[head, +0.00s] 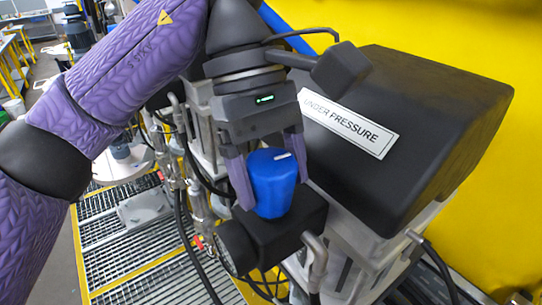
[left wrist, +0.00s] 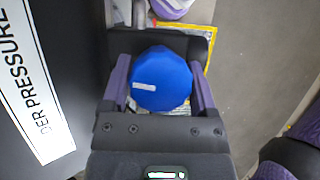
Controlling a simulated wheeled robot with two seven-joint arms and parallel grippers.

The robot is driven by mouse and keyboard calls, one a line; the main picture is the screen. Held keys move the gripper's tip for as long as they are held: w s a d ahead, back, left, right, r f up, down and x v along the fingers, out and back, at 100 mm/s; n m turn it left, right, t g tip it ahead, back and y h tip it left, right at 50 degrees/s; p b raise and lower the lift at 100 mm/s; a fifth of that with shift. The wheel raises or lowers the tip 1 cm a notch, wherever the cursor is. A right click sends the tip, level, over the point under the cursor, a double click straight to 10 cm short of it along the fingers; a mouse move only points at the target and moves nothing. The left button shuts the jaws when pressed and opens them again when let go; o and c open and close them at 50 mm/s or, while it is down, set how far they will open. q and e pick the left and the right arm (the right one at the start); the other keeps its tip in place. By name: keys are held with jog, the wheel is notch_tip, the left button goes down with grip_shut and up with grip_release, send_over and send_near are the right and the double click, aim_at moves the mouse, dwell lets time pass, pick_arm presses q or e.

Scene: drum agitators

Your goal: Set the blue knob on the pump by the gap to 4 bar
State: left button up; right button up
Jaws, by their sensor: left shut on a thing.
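The blue knob (head: 272,183) stands on a black valve block (head: 290,226) on the pump, with a short white mark on its top face. In the head view that mark lies toward the right of the top. My left gripper (head: 268,178) comes from above and is shut on the knob, one purple finger on each side. In the left wrist view the knob (left wrist: 160,79) sits between both fingers, with its white mark toward the lower left of the face. A round gauge (head: 236,247) is on the block's left side; its face cannot be read. My right gripper is not in view.
A black cover (head: 420,130) with an "UNDER PRESSURE" label (head: 348,122) stands close to the right of my gripper. Hoses and pipes (head: 318,255) run below the block. Metal grating with yellow edges (head: 140,262) lies at lower left. A yellow wall (head: 500,40) is behind.

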aim_at(271, 160)
pick_arm(q)
jog(key=shift+m+y, duration=0.3)
jog(key=shift+m, duration=0.3)
jog(key=o, duration=1.1)
notch_tip(271, 160, up, 10)
jog(key=p, duration=0.2)
jog(key=shift+p, duration=0.4)
